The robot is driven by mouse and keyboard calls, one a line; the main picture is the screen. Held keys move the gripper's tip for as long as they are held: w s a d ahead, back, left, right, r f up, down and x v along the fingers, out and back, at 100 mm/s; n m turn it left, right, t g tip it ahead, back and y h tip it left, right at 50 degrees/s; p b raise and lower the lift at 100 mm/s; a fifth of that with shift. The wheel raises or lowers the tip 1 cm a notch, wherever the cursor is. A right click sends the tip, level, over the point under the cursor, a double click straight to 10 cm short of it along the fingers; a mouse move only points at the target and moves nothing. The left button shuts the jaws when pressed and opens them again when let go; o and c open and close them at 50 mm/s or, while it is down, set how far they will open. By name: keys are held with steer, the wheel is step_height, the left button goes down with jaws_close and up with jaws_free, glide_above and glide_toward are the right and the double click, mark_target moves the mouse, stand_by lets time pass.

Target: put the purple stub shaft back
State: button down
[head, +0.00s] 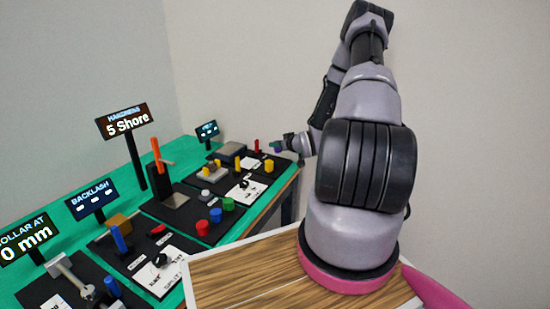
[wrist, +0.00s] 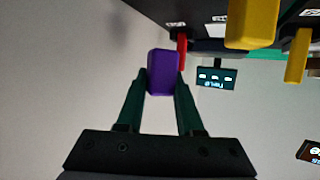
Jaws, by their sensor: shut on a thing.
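The purple stub shaft (wrist: 162,72) is between the fingertips of my gripper (wrist: 161,88) in the wrist view, and the fingers are shut on it. It stands out past the fingertips, and pale wall shows behind it. In the head view my gripper (head: 283,147) is at the far right end of the green bench, close to the last black station board. The shaft shows there only as a tiny purple spot (head: 277,149). I cannot make out an empty place for the shaft in either view.
A red peg (head: 257,145) and a yellow peg (head: 269,165) stand on boards near my gripper. In the wrist view a red peg (wrist: 182,50) and yellow pegs (wrist: 252,25) show close by, with a small display (wrist: 216,78). The green bench (head: 185,150) holds several stations and signs.

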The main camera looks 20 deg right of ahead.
mark_target(277, 163)
steer(key=shift+f, duration=2.45)
steer(key=shift+f, duration=0.15)
steer(key=c, duration=0.5)
jaws_free()
steer(key=shift+c, duration=0.2)
